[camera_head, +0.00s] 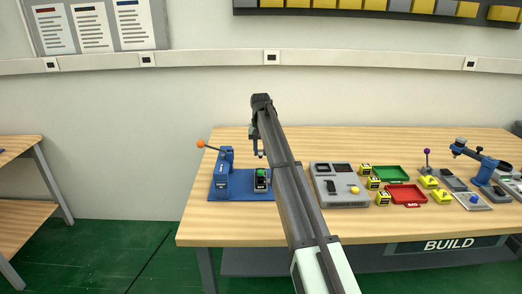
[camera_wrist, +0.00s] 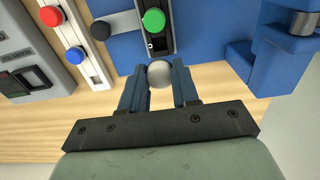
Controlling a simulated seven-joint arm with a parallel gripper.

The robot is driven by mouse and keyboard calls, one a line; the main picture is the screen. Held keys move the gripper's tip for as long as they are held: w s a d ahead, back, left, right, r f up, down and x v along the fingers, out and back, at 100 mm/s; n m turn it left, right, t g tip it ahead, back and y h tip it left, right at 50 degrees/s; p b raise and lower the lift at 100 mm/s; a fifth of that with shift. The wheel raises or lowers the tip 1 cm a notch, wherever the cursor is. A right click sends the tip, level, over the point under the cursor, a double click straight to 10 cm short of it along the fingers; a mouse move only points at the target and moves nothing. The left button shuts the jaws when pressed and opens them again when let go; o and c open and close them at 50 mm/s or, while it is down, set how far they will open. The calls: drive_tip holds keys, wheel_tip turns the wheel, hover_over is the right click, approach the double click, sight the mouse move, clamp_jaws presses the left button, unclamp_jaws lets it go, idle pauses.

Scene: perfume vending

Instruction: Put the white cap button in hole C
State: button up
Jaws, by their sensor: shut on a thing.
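My gripper (camera_wrist: 160,78) is shut on the white cap button (camera_wrist: 160,73), a round pale piece between its two blue-grey fingertips in the wrist view. In the head view my gripper (camera_head: 260,150) hangs above the blue press's base, and the cap cannot be made out there. Just beyond the cap in the wrist view is a dark block with a green button (camera_wrist: 153,20). It also shows in the head view, with the green button (camera_head: 262,173) on top. I cannot make out which hole is C, and no hole label is readable.
The blue press (camera_head: 223,174) has a lever with an orange knob (camera_head: 201,143). To its right stand a grey panel box (camera_head: 340,184), yellow cubes (camera_head: 366,169), a green tray (camera_head: 405,174) and a red tray (camera_head: 388,196). The wooden table (camera_head: 240,222) is clear in front of the press.

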drive_tip(key=shift+f, duration=3)
drive_tip(key=shift+f, duration=0.75)
drive_tip(key=o, duration=1.5)
drive_tip(key=shift+r, duration=0.1)
drive_tip(key=shift+r, duration=3.4)
